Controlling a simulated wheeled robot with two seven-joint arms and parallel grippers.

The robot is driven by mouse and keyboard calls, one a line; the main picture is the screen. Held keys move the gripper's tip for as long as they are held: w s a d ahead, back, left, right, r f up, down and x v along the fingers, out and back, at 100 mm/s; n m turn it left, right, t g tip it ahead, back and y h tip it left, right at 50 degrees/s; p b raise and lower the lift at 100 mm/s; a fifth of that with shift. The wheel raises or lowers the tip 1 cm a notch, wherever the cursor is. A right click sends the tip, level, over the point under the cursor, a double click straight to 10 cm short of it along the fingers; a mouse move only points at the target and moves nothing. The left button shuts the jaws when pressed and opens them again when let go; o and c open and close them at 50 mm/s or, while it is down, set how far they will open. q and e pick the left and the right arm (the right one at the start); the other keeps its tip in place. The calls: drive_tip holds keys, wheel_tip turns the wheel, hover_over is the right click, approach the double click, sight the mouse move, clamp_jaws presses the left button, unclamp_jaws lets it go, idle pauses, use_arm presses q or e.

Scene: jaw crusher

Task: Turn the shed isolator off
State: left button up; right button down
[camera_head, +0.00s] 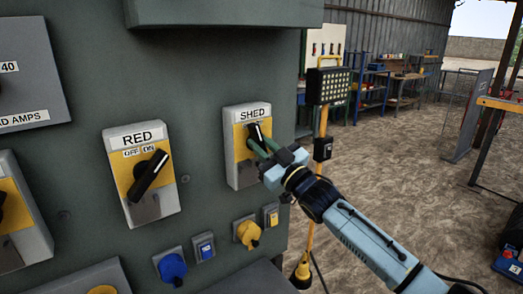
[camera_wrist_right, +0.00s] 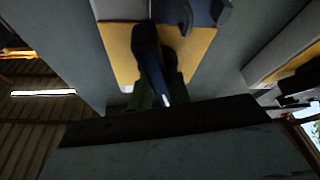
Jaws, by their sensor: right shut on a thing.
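The shed isolator (camera_head: 236,150) is a pale box labelled SHED with a yellow plate and a black rotary handle (camera_head: 255,134), mounted on the dark green panel. My right gripper (camera_head: 262,145) reaches in from the lower right and is shut on the black handle. In the right wrist view the dark handle (camera_wrist_right: 150,62) stands over the yellow plate (camera_wrist_right: 117,50), with its lower end between the fingers. The handle's exact angle and its OFF and ON marks are hidden or too small to tell. My left gripper is not in view.
A similar RED isolator (camera_head: 140,172) is left of the shed one, its handle tilted. Blue (camera_head: 172,267) and yellow (camera_head: 248,234) sockets sit below. A yellow-posted stand (camera_head: 320,125) is close on the right. Dirt floor (camera_head: 400,165) lies open beyond, with benches at the back.

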drive_tip(key=n+g, duration=0.1)
drive_tip(key=n, duration=0.1)
drive_tip(key=shift+n+y, duration=0.3)
drive_tip(key=shift+y, duration=0.1)
drive_tip(key=shift+n+g+y+p, duration=0.5)
drive_tip(key=shift+n+g, duration=0.6)
drive_tip(key=shift+n, duration=1.4)
drive_tip(key=c, duration=1.3)
unclamp_jaws()
drive_tip(key=v, duration=1.3)
drive_tip(key=shift+s+d+r+b, duration=0.1)
drive_tip(key=shift+s+d+b, duration=0.05)
drive_tip(key=shift+b, duration=0.25)
